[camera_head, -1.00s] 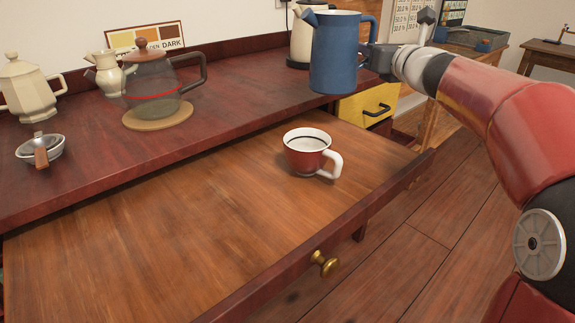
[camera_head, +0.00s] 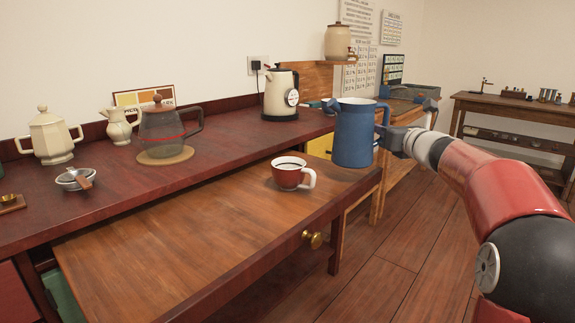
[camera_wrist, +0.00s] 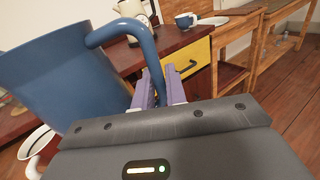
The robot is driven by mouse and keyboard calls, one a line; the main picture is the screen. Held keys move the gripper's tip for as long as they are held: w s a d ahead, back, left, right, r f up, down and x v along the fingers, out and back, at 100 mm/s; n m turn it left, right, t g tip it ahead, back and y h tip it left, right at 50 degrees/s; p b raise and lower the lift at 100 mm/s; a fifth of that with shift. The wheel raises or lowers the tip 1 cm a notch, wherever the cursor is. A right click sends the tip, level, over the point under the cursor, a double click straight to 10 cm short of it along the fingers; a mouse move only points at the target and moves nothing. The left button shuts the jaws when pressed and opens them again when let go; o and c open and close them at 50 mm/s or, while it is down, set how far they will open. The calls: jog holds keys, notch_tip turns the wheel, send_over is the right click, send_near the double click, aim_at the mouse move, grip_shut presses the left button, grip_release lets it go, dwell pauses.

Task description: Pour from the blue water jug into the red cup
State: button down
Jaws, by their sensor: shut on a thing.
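The blue water jug (camera_head: 352,136) is upright, held in the air to the right of the red cup in the head view. My gripper (camera_head: 388,139) is shut on the jug's handle, at its right side. In the wrist view the jug (camera_wrist: 55,85) fills the left, and my gripper's purple fingers (camera_wrist: 155,88) close around the blue handle. The red cup (camera_head: 287,178) has a white handle and stands on the pulled-out wooden drawer top (camera_head: 190,225). A dark rim line shows inside the cup; its contents are unclear. A piece of the cup (camera_wrist: 36,143) shows at lower left in the wrist view.
Behind, the dark red counter (camera_head: 225,138) holds a glass teapot (camera_head: 165,128) on a round mat, a cream electric kettle (camera_head: 281,95), a cream pot (camera_head: 50,138), a small pitcher (camera_head: 119,128) and a metal bowl (camera_head: 72,180). The drawer top around the cup is clear.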

aim_at(357, 101)
jog(key=shift+s+a+r, duration=0.1)
jog(key=shift+a+r, duration=0.05)
jog(key=shift+r, duration=0.1)
jog(key=shift+s+a+r+n+b, duration=0.1)
jog(key=shift+a+r+n+b, duration=0.1)
jog(key=shift+n+b, duration=0.25)
jog(key=shift+a+r+n+b, duration=0.1)
jog(key=shift+r+n+b, duration=0.1)
jog(key=shift+n, duration=0.45)
jog(key=shift+s+a+r+n, duration=0.15)
jog(key=shift+a+r+n, duration=0.1)
jog(key=shift+r+n, duration=0.35)
jog(key=shift+s+a+r+n, duration=0.2)
jog(key=shift+a+r+n, duration=0.25)
jog(key=shift+r+n, duration=0.1)
jog(key=shift+s+a+r+n, duration=0.15)
jog(key=shift+a+r+n, duration=0.3)
jog(key=shift+r, duration=0.1)
jog(key=shift+s+a+f+n+b, duration=0.15)
jog(key=shift+s+a+n+b, duration=0.05)
jog(key=shift+a+n+b, duration=0.35)
jog(key=shift+s+a+f+n+b, duration=0.15)
jog(key=shift+a+n+b, duration=0.25)
jog(key=shift+b, duration=0.25)
jog(key=shift+s+a+r+n, duration=0.15)
jog(key=shift+a+r+n, duration=0.05)
jog(key=shift+r+n, duration=0.3)
